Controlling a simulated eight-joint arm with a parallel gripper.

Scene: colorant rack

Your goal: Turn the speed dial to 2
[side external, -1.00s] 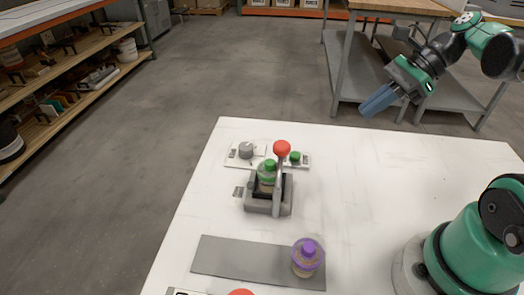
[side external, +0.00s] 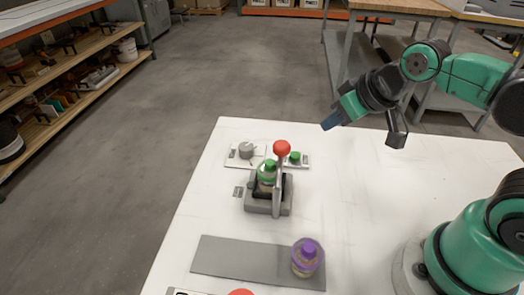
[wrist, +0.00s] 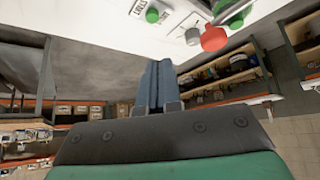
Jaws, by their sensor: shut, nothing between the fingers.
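The speed dial (side external: 246,150) is a grey round knob on a small white panel at the far left of the white table. In the wrist view the dial (wrist: 193,36) shows above and to the right of my fingertips. Its pointer and numbers are too small to read. My gripper (side external: 330,123) is in the air to the right of the dial, clear of it and of the table. In the wrist view the blue fingers of my gripper (wrist: 158,68) are together with nothing between them.
A grey device with a red-knobbed lever (side external: 281,148) holds a green-capped bottle (side external: 267,172), in front of and right of the dial. A green button (side external: 295,157) sits right of the lever. A purple-capped bottle (side external: 308,259) stands on a grey strip (side external: 235,258).

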